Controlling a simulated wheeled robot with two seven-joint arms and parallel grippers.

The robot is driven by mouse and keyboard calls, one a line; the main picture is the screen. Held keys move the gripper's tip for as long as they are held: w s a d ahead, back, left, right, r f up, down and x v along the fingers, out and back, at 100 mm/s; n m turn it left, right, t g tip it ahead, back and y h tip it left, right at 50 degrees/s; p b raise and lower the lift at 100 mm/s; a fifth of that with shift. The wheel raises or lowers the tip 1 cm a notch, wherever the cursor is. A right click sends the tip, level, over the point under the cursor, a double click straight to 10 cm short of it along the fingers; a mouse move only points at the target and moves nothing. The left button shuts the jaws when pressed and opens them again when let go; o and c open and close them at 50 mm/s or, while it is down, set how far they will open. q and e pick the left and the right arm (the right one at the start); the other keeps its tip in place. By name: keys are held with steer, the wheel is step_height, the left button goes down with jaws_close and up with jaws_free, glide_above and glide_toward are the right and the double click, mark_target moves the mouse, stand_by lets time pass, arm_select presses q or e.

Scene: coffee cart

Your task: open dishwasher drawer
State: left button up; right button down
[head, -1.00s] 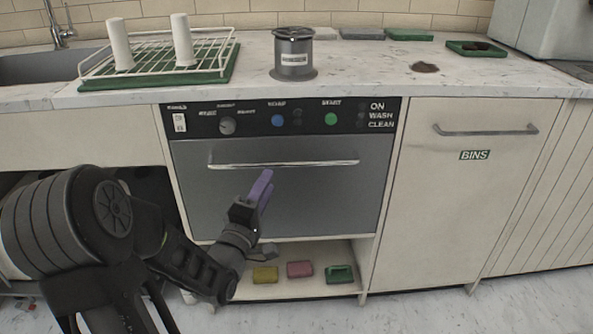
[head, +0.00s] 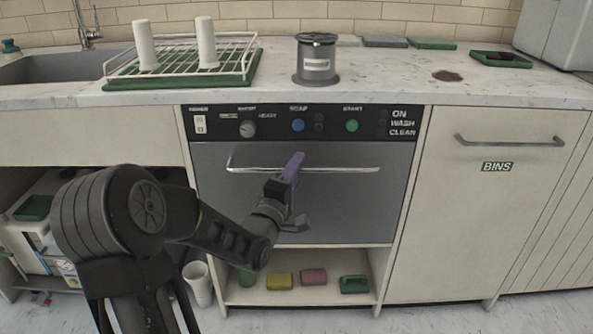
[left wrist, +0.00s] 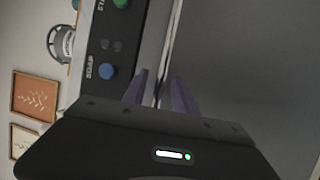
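The dishwasher drawer (head: 345,205) is a grey front panel, closed flush under a black control strip (head: 220,125). Its silver bar handle (head: 335,170) runs across the upper part. My left gripper (head: 294,168) has purple fingers and overlaps the handle near its middle in the head view. In the left wrist view the two fingers (left wrist: 160,92) stand apart, open, with the thin handle bar (left wrist: 168,55) lined up between them. I cannot tell whether they touch it. My right gripper is not in view.
The counter above holds a dish rack (head: 180,60) and a grey canister (head: 316,60). A shelf below the drawer holds several sponges (head: 314,277). A bins cabinet (head: 480,220) stands to the right. Open floor shows in front.

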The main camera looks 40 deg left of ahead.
arm_select(q)
jaws_close()
stand_by(0.3)
stand_by(1.1)
